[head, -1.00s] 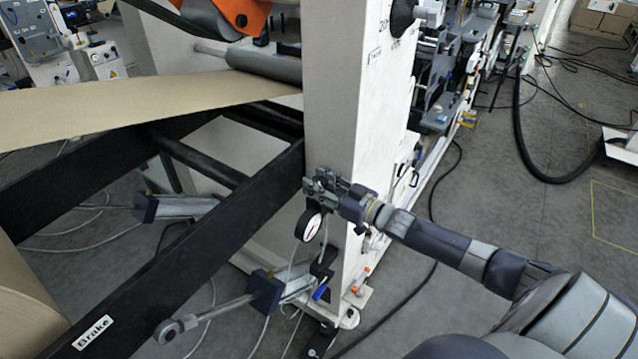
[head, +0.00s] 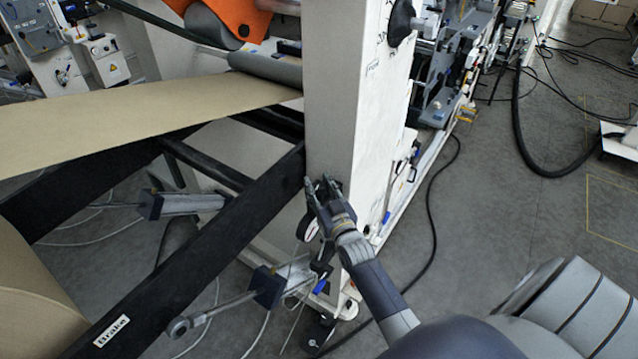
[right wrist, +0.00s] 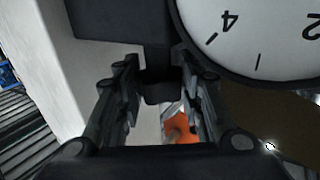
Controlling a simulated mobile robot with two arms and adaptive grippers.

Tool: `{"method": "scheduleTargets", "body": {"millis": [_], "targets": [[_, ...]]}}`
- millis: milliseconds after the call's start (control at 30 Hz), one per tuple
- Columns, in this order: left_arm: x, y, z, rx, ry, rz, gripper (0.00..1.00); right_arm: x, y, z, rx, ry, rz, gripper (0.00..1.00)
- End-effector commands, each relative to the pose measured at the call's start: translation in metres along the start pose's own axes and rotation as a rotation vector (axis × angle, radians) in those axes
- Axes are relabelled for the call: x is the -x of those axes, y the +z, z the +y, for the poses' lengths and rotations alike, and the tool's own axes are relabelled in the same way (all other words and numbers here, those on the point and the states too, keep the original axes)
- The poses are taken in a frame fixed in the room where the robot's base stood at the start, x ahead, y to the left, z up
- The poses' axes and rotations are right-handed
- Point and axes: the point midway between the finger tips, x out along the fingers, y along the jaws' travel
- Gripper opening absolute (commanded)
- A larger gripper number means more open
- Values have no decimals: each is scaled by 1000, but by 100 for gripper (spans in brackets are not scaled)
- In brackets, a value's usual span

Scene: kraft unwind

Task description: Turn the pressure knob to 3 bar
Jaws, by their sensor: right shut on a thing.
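My right gripper (head: 320,187) is at the front face of the white machine post, just above the pressure gauge (head: 309,229). In the right wrist view its two fingers (right wrist: 160,78) stand on either side of a small dark knob (right wrist: 162,88) under a black regulator body (right wrist: 125,20). The gripper is shut on this knob. The white gauge dial (right wrist: 255,40) shows upside down at the upper right, with the numerals 4 and 2 in view. Its needle's reading cannot be told. The knob is hidden in the head view. My left gripper is not in view.
The white post (head: 335,110) rises right behind the gripper. A black beam labelled Brake (head: 190,270) runs to its left, under a brown paper web (head: 140,118). Hoses and a blue fitting (head: 320,286) hang below. The grey floor at the right is mostly open.

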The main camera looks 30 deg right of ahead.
Motion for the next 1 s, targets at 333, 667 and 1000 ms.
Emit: {"method": "scheduleTargets", "body": {"millis": [333, 667, 1000], "targets": [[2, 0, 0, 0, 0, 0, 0, 0, 0, -1, -4, 138, 1, 11], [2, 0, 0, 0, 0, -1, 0, 0, -1, 0, 0, 174, 3, 11], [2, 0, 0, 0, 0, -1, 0, -1, -1, 0, 1, 174, 5, 42]]}}
